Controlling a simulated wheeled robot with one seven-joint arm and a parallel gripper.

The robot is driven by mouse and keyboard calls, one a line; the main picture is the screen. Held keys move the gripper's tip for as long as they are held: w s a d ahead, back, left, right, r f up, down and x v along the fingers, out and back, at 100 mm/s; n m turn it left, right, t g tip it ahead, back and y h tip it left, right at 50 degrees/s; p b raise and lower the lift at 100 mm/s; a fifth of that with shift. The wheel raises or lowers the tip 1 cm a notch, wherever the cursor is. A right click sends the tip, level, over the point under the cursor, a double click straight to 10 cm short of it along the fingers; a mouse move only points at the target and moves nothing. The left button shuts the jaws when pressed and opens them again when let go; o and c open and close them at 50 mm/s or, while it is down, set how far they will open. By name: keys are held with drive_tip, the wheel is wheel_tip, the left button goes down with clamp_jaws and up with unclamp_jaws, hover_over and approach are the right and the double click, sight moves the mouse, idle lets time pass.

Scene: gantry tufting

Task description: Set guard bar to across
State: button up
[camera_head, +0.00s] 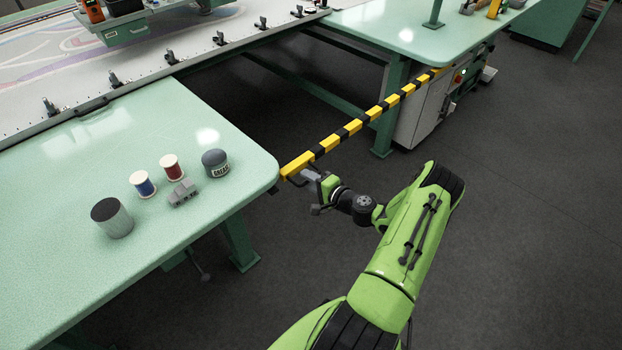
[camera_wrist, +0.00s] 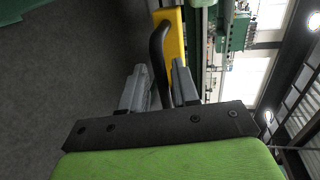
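The guard bar (camera_head: 365,120), striped yellow and black, spans the gap between the two green tables in the head view. Its left end is at the corner of the near table, and its far end is by the grey cabinet under the far table. In the wrist view the bar's yellow end (camera_wrist: 171,42) shows with a black curved handle (camera_wrist: 157,48). My gripper (camera_head: 313,181) is at the bar's near end. In the wrist view its fingers (camera_wrist: 161,75) stand close on both sides of the handle, which runs down between them. The contact faces are partly hidden.
The near table (camera_head: 120,260) holds a grey cup (camera_head: 112,220), two thread spools (camera_head: 157,177), a small grey part (camera_head: 183,194) and a dark tin (camera_head: 215,163). The far table (camera_head: 420,30) stands beyond the gap. The dark floor (camera_head: 530,210) on the right is clear.

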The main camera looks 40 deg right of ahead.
drive_tip(key=shift+d+r, duration=0.1)
drive_tip(key=p+v, duration=0.2)
drive_tip(key=v, duration=1.3)
drive_tip(key=shift+s+p, duration=0.35)
drive_tip(key=shift+s, duration=0.05)
